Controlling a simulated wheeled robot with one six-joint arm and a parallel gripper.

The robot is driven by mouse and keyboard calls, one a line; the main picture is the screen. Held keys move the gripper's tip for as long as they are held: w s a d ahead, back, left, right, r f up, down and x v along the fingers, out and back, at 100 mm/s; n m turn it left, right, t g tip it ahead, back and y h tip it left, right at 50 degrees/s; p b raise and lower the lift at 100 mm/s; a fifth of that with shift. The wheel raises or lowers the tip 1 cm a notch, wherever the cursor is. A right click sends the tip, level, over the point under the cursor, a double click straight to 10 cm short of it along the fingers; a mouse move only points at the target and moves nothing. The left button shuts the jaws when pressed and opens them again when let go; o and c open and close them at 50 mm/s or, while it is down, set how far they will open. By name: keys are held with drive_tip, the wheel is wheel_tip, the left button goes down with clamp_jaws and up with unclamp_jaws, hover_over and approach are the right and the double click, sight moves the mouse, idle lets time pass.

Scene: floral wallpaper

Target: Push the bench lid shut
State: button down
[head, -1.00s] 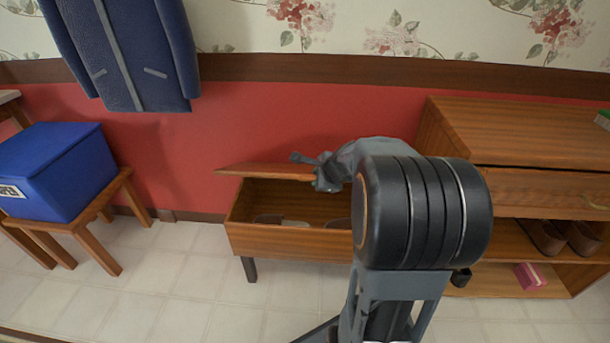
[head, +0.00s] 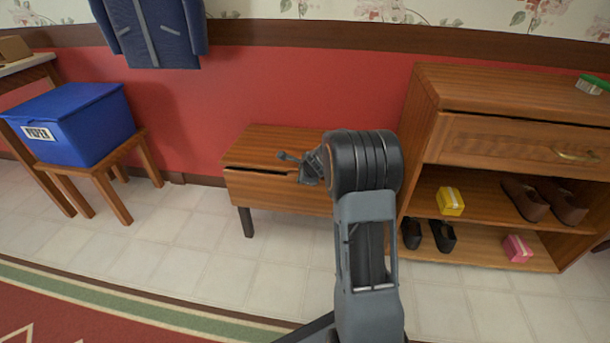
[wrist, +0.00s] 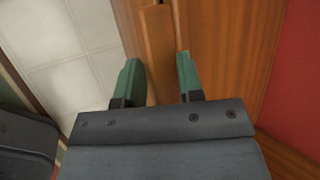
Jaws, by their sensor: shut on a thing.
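The wooden bench (head: 275,192) stands against the red wall, and its lid (head: 265,140) lies down nearly flat over the box. A thin dark gap shows along the front edge at the left, so I cannot tell whether the lid is fully seated. My gripper (head: 300,165) is at the lid's front edge, shut on the lid. My own arm hides the right part of the bench. In the wrist view the two green fingertips (wrist: 157,75) stand on either side of a wooden edge piece of the lid (wrist: 160,45).
A wooden shelf unit (head: 480,85) with shoes and small boxes stands close on the right. A blue paper box (head: 90,125) sits on a stool (head: 125,175) at left. A blue coat (head: 155,35) hangs above. The tiled floor (head: 180,235) in front is open.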

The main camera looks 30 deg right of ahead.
drive_tip(key=shift+w+d+r, duration=0.1)
drive_tip(key=shift+d, duration=0.25)
drive_tip(key=c, duration=1.1)
unclamp_jaws()
drive_tip(key=shift+a+r, duration=0.1)
drive_tip(key=shift+r, duration=0.3)
drive_tip(key=shift+s+f+p+v, duration=0.1)
drive_tip(key=shift+p+v, duration=0.8)
drive_tip(key=shift+v, duration=1.25)
drive_tip(key=shift+s+f+p+v, duration=0.1)
drive_tip(key=shift+p+v, duration=0.75)
drive_tip(key=shift+v, duration=1.35)
drive_tip(key=shift+s+f+p+v, duration=0.1)
drive_tip(key=shift+p+v, duration=0.8)
drive_tip(key=shift+v, duration=1.25)
